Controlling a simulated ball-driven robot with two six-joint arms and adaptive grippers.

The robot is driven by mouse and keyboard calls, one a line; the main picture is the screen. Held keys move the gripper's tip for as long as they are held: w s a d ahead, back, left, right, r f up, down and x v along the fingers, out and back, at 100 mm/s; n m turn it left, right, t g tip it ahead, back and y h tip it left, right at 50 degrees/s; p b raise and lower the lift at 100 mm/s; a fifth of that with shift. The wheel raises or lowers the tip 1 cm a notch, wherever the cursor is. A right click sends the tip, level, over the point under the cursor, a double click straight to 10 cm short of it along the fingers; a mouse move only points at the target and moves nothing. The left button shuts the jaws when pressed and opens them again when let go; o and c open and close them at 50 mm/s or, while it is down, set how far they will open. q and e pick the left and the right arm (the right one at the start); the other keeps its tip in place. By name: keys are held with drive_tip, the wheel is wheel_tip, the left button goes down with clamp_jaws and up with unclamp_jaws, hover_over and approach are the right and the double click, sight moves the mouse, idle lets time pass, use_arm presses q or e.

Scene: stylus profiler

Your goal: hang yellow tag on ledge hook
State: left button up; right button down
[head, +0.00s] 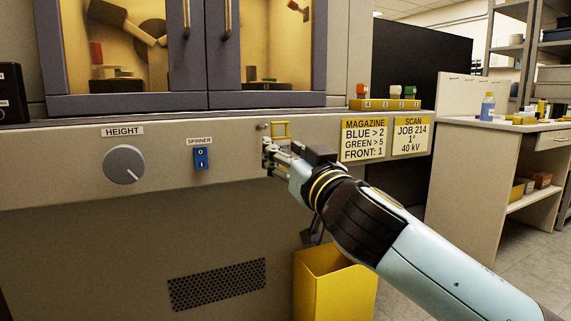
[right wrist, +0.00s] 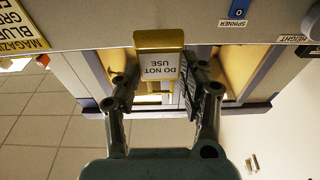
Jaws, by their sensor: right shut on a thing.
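The yellow tag (head: 281,130) is held upright in front of the ledge's front panel. Its open yellow frame shows at the top, and its white label is partly covered by my fingers. In the right wrist view the tag (right wrist: 160,39) appears upside down, reading "DO NOT USE". My right gripper (head: 270,148) is shut on the tag, with a finger at each side of the label. A small grey peg, which looks like the ledge hook (head: 262,126), sits just left of the tag's frame; I cannot tell whether they touch. My left gripper is not in view.
Left of the tag are a blue spinner switch (head: 201,158) and a height knob (head: 124,164). Magazine (head: 363,140) and scan (head: 411,136) signs are to the right. A yellow bin (head: 322,285) stands below. A yellow vial rack (head: 385,104) sits on the ledge.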

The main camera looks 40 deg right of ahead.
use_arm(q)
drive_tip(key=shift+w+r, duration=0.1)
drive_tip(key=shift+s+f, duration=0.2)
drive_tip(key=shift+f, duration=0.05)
use_arm(e)
drive_tip(key=x, duration=0.3)
drive_tip(key=f+x, duration=0.1)
drive_tip(key=shift+w+d+r, duration=0.1)
drive_tip(key=shift+w+d, duration=0.05)
drive_tip(key=shift+w, duration=0.3)
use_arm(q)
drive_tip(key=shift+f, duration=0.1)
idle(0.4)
use_arm(e)
drive_tip(key=shift+w, duration=0.1)
drive_tip(key=shift+f+x, duration=0.15)
drive_tip(key=shift+x, duration=0.8)
drive_tip(key=shift+f+x, duration=0.2)
drive_tip(key=shift+x, duration=0.7)
